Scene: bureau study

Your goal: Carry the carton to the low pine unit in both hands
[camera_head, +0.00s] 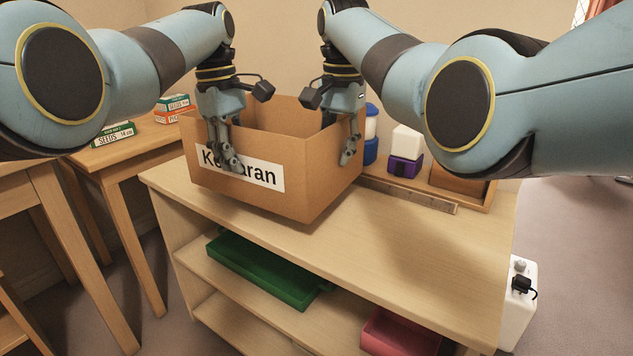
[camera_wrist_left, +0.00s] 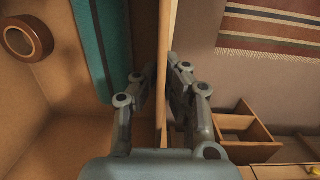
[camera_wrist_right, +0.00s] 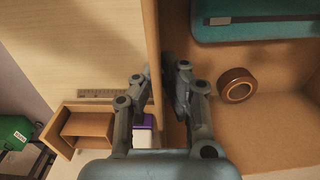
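The brown carton (camera_head: 315,185) is open-topped, with a partly covered printed label. It is at the pine unit (camera_head: 400,240), over its top; I cannot tell whether its base touches. My left gripper (camera_head: 226,158) has its fingers either side of the labelled wall, also in the left wrist view (camera_wrist_left: 160,85). My right gripper (camera_head: 350,150) has its fingers either side of the right-hand wall, also in the right wrist view (camera_wrist_right: 160,85). Both look shut on the carton. Inside lie a brown tape roll (camera_wrist_left: 28,40) and a teal item (camera_wrist_right: 265,27).
On the unit's top are a ruler (camera_head: 410,195), a wooden tray (camera_head: 487,197), a purple-and-white box (camera_head: 404,166) and a blue-and-white container (camera_head: 371,150). A green tray (camera_head: 262,270) is on the shelf below. A table with seed boxes (camera_head: 113,134) stands at left. The unit's front right top is clear.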

